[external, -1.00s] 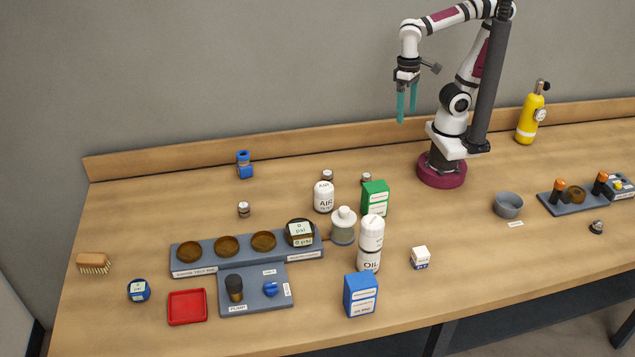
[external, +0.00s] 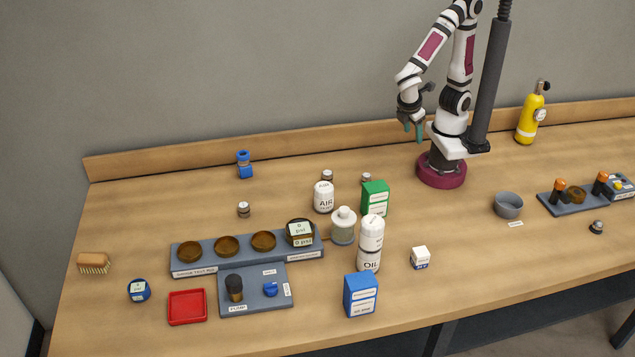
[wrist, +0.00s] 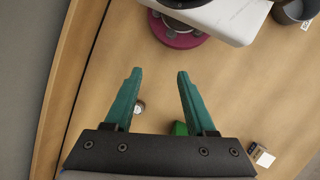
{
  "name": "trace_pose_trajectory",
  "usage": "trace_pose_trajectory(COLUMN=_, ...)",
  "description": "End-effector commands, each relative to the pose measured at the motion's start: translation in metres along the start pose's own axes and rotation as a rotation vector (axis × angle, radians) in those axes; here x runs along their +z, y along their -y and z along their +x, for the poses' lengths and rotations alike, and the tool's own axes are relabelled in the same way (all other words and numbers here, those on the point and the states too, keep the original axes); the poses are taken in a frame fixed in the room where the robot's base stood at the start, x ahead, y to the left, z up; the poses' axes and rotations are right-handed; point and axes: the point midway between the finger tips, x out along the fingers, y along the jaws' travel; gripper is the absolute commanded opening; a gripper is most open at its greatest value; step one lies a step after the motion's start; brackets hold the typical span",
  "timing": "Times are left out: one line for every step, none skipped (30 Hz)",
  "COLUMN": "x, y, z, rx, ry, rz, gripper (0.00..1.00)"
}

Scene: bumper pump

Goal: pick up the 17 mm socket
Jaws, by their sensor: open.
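My gripper (external: 414,133) is open and empty, held above the back of the bench beside my arm's base. Its two teal fingers also show apart in the wrist view (wrist: 159,78), with bare wood between their tips. A small dark and silver piece (external: 596,227) at the right of the bench may be the 17 mm socket; it is too small to read any size on it. It lies well to the right of my gripper and I cannot make it out in the wrist view.
A grey bowl (external: 508,206) and a grey tray with orange-topped parts (external: 560,207) stand on the right. A green box (external: 375,198), white bottles (external: 370,240) and a blue box (external: 361,296) stand mid-bench. A yellow cylinder (external: 528,122) stands at the back.

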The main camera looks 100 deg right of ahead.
Motion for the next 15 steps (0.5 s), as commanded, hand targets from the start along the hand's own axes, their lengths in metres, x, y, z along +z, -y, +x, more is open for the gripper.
trace_pose_trajectory(x=-0.017, y=0.010, z=0.008, rx=0.160, ry=0.077, rz=-0.231, gripper=0.56)
trace_pose_trajectory(x=-0.027, y=0.016, z=0.012, rx=0.261, ry=0.118, rz=-0.367, gripper=0.56)
trace_pose_trajectory(x=-0.042, y=0.026, z=0.018, rx=0.395, ry=0.171, rz=-0.542, gripper=0.56)
trace_pose_trajectory(x=-0.052, y=0.035, z=0.023, rx=0.494, ry=0.208, rz=-0.663, gripper=0.56)
trace_pose_trajectory(x=-0.063, y=0.044, z=0.028, rx=0.590, ry=0.243, rz=-0.776, gripper=0.56)
trace_pose_trajectory(x=-0.074, y=0.057, z=0.034, rx=0.707, ry=0.287, rz=-0.909, gripper=0.56)
trace_pose_trajectory(x=-0.081, y=0.067, z=0.039, rx=0.788, ry=0.316, rz=-0.996, gripper=0.56)
trace_pose_trajectory(x=-0.088, y=0.076, z=0.044, rx=0.861, ry=0.342, rz=-1.071, gripper=0.56)
trace_pose_trajectory(x=-0.094, y=0.086, z=0.050, rx=0.943, ry=0.372, rz=-1.151, gripper=0.56)
trace_pose_trajectory(x=-0.098, y=0.092, z=0.054, rx=0.994, ry=0.391, rz=-1.200, gripper=0.56)
trace_pose_trajectory(x=-0.101, y=0.098, z=0.057, rx=1.035, ry=0.404, rz=-1.238, gripper=0.56)
trace_pose_trajectory(x=-0.103, y=0.103, z=0.059, rx=1.075, ry=0.419, rz=-1.273, gripper=0.56)
trace_pose_trajectory(x=-0.105, y=0.104, z=0.062, rx=1.094, ry=0.427, rz=-1.290, gripper=0.56)
trace_pose_trajectory(x=-0.107, y=0.104, z=0.063, rx=1.106, ry=0.432, rz=-1.300, gripper=0.56)
trace_pose_trajectory(x=-0.109, y=0.099, z=0.066, rx=1.113, ry=0.437, rz=-1.306, gripper=0.56)
